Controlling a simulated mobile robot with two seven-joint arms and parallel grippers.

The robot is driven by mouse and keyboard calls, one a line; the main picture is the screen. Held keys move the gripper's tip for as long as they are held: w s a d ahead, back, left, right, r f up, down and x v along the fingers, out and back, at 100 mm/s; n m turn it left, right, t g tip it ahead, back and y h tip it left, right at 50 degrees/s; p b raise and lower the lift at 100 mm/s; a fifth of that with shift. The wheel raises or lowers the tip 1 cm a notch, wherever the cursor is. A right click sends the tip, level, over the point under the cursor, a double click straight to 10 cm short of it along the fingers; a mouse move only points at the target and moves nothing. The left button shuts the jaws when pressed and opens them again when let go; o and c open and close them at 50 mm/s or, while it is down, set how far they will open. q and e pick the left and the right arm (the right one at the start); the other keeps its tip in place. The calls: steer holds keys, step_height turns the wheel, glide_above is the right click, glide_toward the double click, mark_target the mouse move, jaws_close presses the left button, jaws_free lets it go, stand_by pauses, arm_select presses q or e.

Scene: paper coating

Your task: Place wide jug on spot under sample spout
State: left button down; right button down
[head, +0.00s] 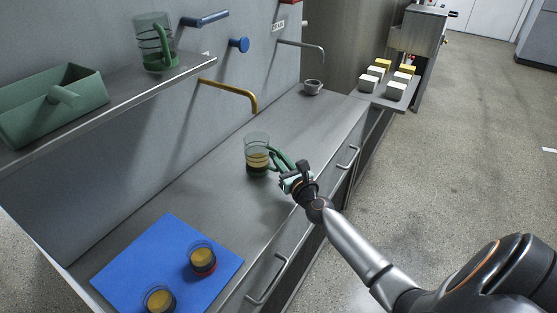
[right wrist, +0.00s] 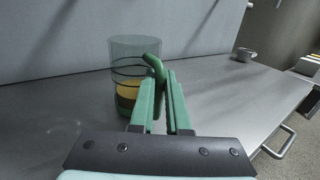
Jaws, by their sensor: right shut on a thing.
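A clear jug (head: 257,157) with a green handle (head: 282,160) and dark and amber layers inside stands upright at the middle of the counter, or very close above it; I cannot tell whether its base touches. My right gripper (head: 291,178) is shut on that handle, at the jug's right side. In the right wrist view the jug (right wrist: 127,80) is left of my fingers (right wrist: 163,95), with the handle between them. A brass spout (head: 232,90) and a grey spout (head: 305,46) stick out from the wall. I cannot tell any marked spot. My left gripper is not in view.
Another green-handled jug (head: 153,45) and a green tray (head: 50,105) are on the wall shelf (head: 120,108). A blue mat (head: 160,255) with two small glasses lies at the near left. A small grey bowl (head: 312,87) stands at the counter's far end. Counter between jug and bowl is clear.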

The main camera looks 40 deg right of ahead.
steer(key=shift+f, duration=0.2)
steer(key=c, duration=0.9)
jaws_free()
steer(key=shift+s+r, duration=0.1)
steer(key=shift+r, duration=0.15)
steer(key=s, duration=0.3)
steer(key=s+a, duration=0.1)
steer(key=s, duration=0.6)
steer(key=shift+s+a+f, duration=0.2)
steer(key=shift+s+a, duration=0.15)
steer(key=shift+s, duration=0.05)
steer(key=shift+s+a+r, duration=0.1)
steer(key=shift+s, duration=0.35)
